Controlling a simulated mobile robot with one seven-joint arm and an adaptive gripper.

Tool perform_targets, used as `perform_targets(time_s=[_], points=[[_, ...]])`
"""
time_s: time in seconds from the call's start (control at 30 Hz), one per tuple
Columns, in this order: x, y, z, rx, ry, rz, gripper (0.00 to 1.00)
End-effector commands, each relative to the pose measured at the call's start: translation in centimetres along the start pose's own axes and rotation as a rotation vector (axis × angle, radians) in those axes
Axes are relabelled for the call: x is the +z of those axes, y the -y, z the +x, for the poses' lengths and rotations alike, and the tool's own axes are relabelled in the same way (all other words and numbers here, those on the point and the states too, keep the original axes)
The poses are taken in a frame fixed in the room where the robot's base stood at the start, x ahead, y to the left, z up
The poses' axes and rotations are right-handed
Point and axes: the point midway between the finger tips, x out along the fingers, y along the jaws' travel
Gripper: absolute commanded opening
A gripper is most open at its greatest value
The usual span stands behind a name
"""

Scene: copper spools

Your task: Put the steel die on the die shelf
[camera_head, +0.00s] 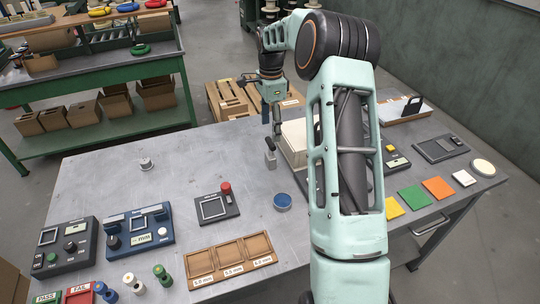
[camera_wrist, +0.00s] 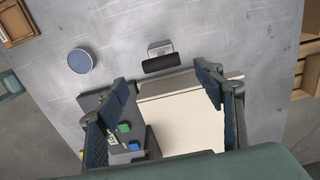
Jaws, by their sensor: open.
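I cannot tell for sure which thing is the steel die. A small round grey metal piece (camera_head: 146,163) stands alone on the left of the table. A grey block with a dark rod-like handle (camera_head: 270,152) stands below my gripper (camera_head: 277,131); it also shows in the wrist view (camera_wrist: 160,50), just beyond the fingertips. My gripper is open, its blue-padded fingers (camera_wrist: 163,80) wide apart with nothing held. A wooden tray (camera_head: 231,260) with three compartments and millimetre labels lies at the front; it may be the die shelf.
A pale box (camera_head: 294,139) stands close by my gripper, partly hidden by my arm; its pale top (camera_wrist: 185,120) shows between the fingers. A blue-topped round tin (camera_head: 282,202) and a device with a red knob (camera_head: 215,206) stand nearby.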

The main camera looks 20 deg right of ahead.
Motion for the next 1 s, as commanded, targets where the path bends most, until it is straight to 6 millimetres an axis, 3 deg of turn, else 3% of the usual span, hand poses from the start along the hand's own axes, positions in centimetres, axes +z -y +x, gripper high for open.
perform_targets(time_s=[0.6,0.9,1.0], points=[[0.0,0.1,7.3,0.001,0.001,-0.002,0.62],[0.0,0.1,8.0,-0.001,-0.001,-0.002,0.62],[0.0,0.1,8.0,-0.001,-0.001,-0.002,0.54]])
